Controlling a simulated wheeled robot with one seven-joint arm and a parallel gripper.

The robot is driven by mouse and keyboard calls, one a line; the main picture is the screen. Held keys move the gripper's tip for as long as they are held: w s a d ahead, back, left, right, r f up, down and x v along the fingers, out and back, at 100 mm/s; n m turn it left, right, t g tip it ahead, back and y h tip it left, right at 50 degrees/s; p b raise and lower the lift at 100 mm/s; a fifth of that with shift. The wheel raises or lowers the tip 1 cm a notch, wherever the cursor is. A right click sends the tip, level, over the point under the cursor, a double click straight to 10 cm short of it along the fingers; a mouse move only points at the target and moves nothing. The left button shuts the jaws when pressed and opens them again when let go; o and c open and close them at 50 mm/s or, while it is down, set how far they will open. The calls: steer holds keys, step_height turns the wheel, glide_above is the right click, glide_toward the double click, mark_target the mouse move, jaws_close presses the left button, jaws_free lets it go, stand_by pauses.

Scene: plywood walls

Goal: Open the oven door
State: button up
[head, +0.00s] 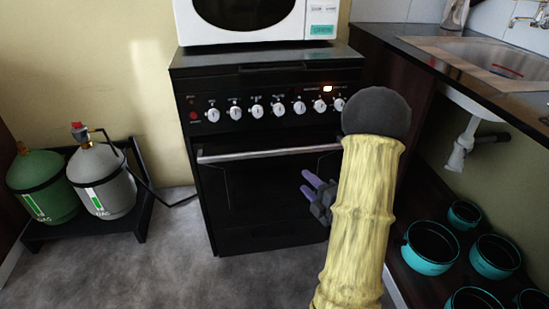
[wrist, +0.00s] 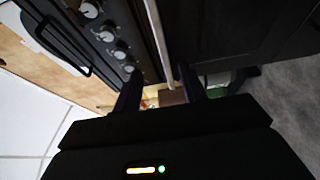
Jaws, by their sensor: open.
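The black oven (head: 265,190) stands against the wall, and its door is shut. A silver bar handle (head: 265,153) runs across the top of the door. My gripper (head: 312,187) is open in front of the right part of the door, a little below the handle, with its purple fingertips pointing left. My arm hides the handle's right end and the oven's right edge. In the wrist view the handle (wrist: 158,40) runs down toward the space between the dark fingers (wrist: 168,92). I cannot tell whether the fingers touch it.
A row of white knobs (head: 257,111) sits above the door, and a white microwave (head: 255,22) stands on top. Green (head: 42,186) and grey (head: 100,180) gas bottles stand on a black rack at left. Teal pots (head: 430,247) fill the lower right shelf. The floor before the oven is clear.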

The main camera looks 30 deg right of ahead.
mark_target(276, 154)
steer(key=w+b, duration=0.1)
steer(key=w, duration=0.4)
steer(key=w+a+b, duration=0.1)
steer(key=w, duration=0.5)
steer(key=w+a+b, duration=0.1)
steer(key=w, duration=0.5)
steer(key=shift+w, duration=0.2)
jaws_close()
